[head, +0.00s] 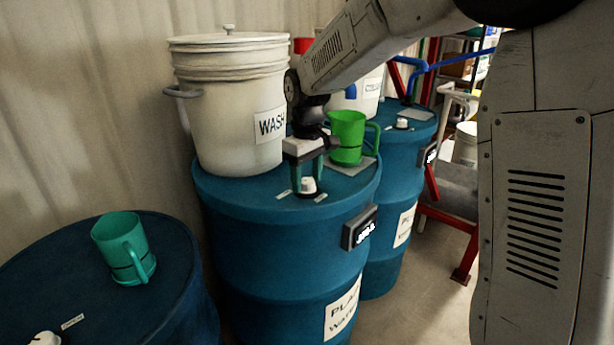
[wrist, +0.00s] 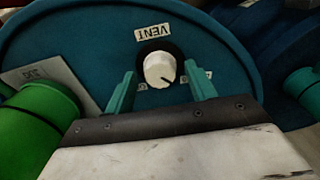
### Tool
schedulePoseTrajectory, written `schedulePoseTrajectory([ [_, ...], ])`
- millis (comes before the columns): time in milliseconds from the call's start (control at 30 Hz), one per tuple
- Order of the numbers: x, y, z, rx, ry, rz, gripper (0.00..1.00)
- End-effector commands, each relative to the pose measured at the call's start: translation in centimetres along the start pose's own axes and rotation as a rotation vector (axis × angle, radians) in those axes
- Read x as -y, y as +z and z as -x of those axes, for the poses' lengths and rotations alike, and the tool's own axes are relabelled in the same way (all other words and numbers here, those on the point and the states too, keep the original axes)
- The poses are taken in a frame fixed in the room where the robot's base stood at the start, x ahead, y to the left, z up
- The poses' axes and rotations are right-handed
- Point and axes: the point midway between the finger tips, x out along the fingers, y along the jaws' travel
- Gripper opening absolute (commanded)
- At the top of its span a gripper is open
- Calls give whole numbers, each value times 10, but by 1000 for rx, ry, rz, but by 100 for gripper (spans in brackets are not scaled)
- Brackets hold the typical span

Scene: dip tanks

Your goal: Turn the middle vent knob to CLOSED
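The middle vent knob (head: 308,186) is white and sits on top of the middle blue drum (head: 235,200). In the wrist view, the knob (wrist: 158,68) has a dark pointer mark at its lower right. A VENT label (wrist: 153,32) reads upside down beyond it. Two smaller labels flank the knob on the near side, mostly hidden by the fingers, so I cannot read them. My gripper (wrist: 161,80) is open, its green fingers on either side of the knob with gaps. In the head view, my gripper (head: 308,180) points down at the knob.
A white WASH bucket (head: 228,110) stands behind-left on the same drum. A green jug (head: 347,137) stands on a grey plate right of my gripper. A left drum (head: 170,290) carries a teal jug (head: 122,248). Another blue drum (head: 400,150) stands behind-right.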

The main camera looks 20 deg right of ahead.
Motion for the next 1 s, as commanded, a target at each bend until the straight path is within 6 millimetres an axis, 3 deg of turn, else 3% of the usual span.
schedulePoseTrajectory([
  [267, 0, 0, 7, 0, 0, -1, 55],
  [700, 0, 0, 72, -1, 0, 0, 55],
  [1000, 0, 0, 78, 1, 0, 0, 55],
])
